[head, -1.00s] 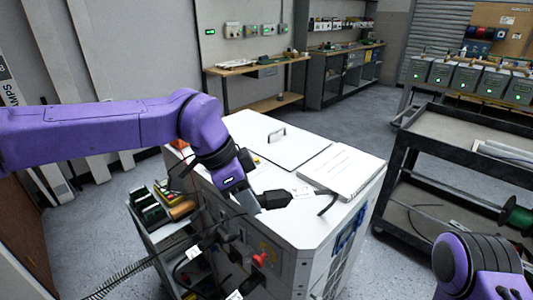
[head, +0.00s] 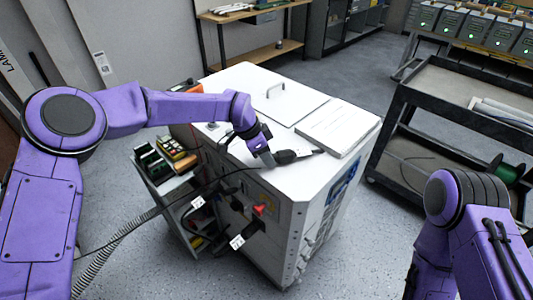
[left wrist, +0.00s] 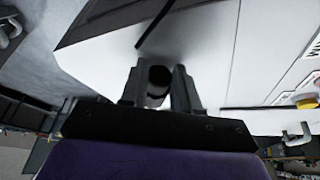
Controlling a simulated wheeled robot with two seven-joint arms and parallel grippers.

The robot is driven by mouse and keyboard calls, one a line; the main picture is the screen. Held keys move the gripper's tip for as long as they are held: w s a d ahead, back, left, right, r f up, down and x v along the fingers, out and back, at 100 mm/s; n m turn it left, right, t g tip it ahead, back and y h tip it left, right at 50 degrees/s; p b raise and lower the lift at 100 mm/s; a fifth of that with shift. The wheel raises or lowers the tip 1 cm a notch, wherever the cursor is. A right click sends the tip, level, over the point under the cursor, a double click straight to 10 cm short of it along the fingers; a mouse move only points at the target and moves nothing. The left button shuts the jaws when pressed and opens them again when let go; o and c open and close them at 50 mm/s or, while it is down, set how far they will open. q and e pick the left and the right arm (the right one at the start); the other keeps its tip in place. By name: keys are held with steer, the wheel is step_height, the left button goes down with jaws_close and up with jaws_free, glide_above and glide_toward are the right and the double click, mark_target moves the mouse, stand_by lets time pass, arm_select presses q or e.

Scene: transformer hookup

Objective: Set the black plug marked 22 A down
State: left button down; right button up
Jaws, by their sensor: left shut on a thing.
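My left gripper (head: 266,156) is shut on a black plug (head: 286,157) over the front part of the white cabinet's top (head: 240,87). The plug lies roughly sideways, low over the top or touching it; I cannot tell which. Its marking cannot be read. In the left wrist view the black plug (left wrist: 159,80) sits between the two grey fingers of the left gripper (left wrist: 156,92), with the white top behind it. My right arm shows at the lower right, but its gripper is out of view.
A white booklet or panel (head: 339,127) lies just beyond the plug. A lid with a handle (head: 275,89) is at the back. Cables with white tags (head: 237,242) hang at the cabinet's front. A black cart (head: 440,110) stands right; a small shelf with boxes (head: 160,165) left.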

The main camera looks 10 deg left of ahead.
arm_select(q)
steer(key=c, duration=0.8)
jaws_free()
steer(key=shift+r, duration=0.1)
steer(key=b+v, duration=0.2)
steer(key=v, duration=0.9)
steer(key=shift+a+r, duration=0.15)
steer(key=shift+r, duration=0.25)
steer(key=shift+s, duration=0.1)
